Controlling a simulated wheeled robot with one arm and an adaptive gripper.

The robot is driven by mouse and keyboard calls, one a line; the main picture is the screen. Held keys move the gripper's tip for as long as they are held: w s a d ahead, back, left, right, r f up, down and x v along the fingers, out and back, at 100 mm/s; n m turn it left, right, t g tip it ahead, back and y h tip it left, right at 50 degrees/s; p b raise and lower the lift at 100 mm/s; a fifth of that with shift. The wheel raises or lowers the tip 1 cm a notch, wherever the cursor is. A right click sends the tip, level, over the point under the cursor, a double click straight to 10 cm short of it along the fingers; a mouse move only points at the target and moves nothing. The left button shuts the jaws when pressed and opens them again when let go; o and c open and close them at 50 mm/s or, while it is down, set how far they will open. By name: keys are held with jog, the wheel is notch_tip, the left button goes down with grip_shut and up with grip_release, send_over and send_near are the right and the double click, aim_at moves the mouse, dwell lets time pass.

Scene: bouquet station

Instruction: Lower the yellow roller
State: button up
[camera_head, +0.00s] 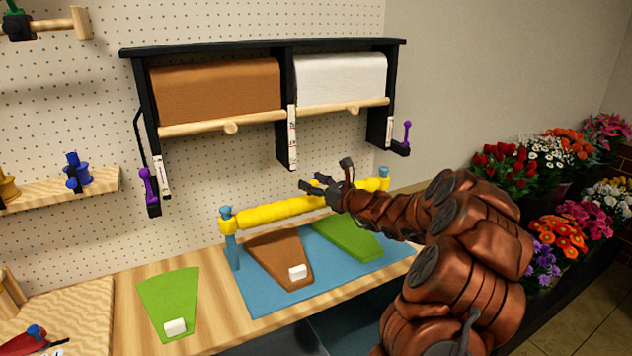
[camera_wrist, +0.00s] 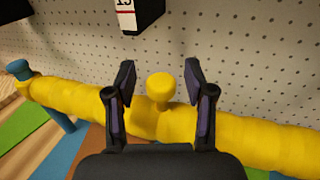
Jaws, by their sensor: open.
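The yellow roller (camera_head: 272,212) spans two blue posts above the blue mat, in a raised position. In the wrist view the roller (camera_wrist: 258,140) crosses the whole picture, and a yellow knob (camera_wrist: 160,88) stands up from its middle. My gripper (camera_head: 316,185) is above the roller near its middle. In the wrist view the open fingers (camera_wrist: 160,78) stand on either side of the knob, with a gap on each side. The left blue post (camera_head: 232,250) and the right post's top (camera_head: 384,173) show.
The blue mat (camera_head: 258,297) holds a brown sheet (camera_head: 275,254) with a white block, and a green sheet (camera_head: 346,238). Another green sheet (camera_head: 167,299) lies left. A black rack (camera_head: 270,48) with brown and white paper rolls hangs above. Flowers (camera_head: 512,165) stand at right.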

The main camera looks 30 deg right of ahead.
grip_shut()
dwell(0.3)
dwell(0.3)
